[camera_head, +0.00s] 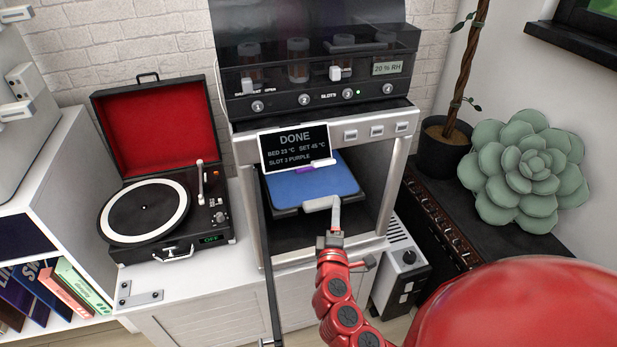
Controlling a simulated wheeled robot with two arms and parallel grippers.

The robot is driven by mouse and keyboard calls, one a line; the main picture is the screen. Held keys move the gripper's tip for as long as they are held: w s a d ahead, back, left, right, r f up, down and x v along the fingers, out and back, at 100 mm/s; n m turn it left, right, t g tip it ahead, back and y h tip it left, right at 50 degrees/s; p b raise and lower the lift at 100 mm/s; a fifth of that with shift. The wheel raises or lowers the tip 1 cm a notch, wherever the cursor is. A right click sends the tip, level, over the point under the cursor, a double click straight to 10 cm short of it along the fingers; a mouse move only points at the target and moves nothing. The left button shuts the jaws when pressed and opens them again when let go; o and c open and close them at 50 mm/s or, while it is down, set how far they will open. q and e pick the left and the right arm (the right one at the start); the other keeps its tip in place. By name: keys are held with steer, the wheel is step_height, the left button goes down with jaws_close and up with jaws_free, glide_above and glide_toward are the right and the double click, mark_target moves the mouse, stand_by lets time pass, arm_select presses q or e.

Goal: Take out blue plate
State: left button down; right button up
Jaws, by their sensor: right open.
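The blue plate (338,181) lies flat inside the open chamber of a grey and white printer (243,183). A pale tab (320,204) sticks out at its front edge. A small purple piece (305,169) lies on the plate near its back, partly hidden by the display. My right gripper (335,206) reaches in at the chamber's front, open, with a grey finger beside the right end of the tab. I cannot tell whether it touches the tab. My left gripper is not in view.
The printer door (273,300) stands open at the left. A record player (145,210) is left of the printer; a succulent (525,170) and a potted trunk (445,148) stand right.

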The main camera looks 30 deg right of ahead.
mark_target(334, 195)
steer(key=x, duration=0.6)
steer(key=shift+w+f, duration=0.3)
steer(key=shift+w, duration=0.05)
jaws_close()
stand_by(1.1)
